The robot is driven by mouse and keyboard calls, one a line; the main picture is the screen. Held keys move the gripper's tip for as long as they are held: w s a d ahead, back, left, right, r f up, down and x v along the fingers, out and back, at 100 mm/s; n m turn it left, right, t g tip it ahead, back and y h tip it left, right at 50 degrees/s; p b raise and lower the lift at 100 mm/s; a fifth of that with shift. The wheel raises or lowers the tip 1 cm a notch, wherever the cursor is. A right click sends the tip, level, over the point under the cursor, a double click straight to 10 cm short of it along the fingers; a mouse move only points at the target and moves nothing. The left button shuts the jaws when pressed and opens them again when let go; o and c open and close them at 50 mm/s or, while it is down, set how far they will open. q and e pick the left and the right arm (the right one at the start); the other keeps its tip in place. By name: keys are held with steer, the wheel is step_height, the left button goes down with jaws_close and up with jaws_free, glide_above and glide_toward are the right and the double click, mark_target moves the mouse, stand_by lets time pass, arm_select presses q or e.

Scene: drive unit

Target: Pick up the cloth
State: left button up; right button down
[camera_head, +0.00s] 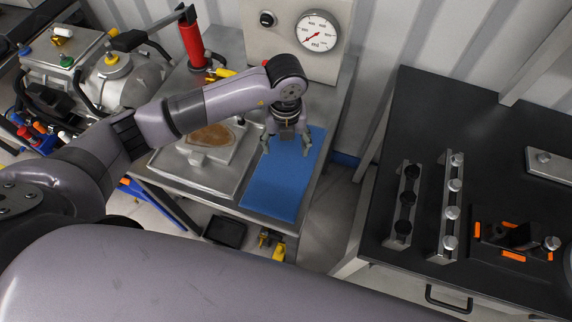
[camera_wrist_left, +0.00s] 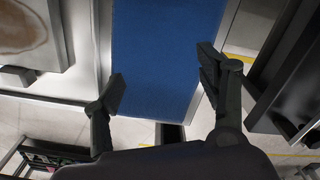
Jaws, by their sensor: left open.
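A flat blue rectangular sheet (camera_head: 278,187) lies on the metal bench at its right side; it is the most cloth-like thing in view, though I cannot tell its material. It also fills the upper middle of the left wrist view (camera_wrist_left: 165,50). My left gripper (camera_head: 287,150) is open and points down over the upper part of the sheet. In the left wrist view the open fingers (camera_wrist_left: 161,78) stand either side of the sheet, with nothing between them but the blue surface. I cannot tell the exact height above it. My right gripper is not in view.
A metal tray (camera_head: 222,182) with a brown patch (camera_head: 212,137) sits left of the sheet. A pressure gauge (camera_head: 318,31) and red cylinder (camera_head: 192,42) stand behind. A black table (camera_head: 436,130) with metal racks is at right, across a floor gap.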

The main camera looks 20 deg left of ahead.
mark_target(285, 167)
arm_select(q)
step_height(285, 167, down, 7)
steer(key=b, duration=0.4)
steer(key=shift+f+b, duration=0.1)
steer(key=shift+b, duration=0.2)
steer(key=shift+f, duration=0.15)
steer(key=shift+c, duration=0.6)
steer(key=shift+c, duration=0.3)
steer(key=shift+s+f, duration=0.15)
steer(key=shift+s, duration=0.1)
jaws_close()
stand_by(0.6)
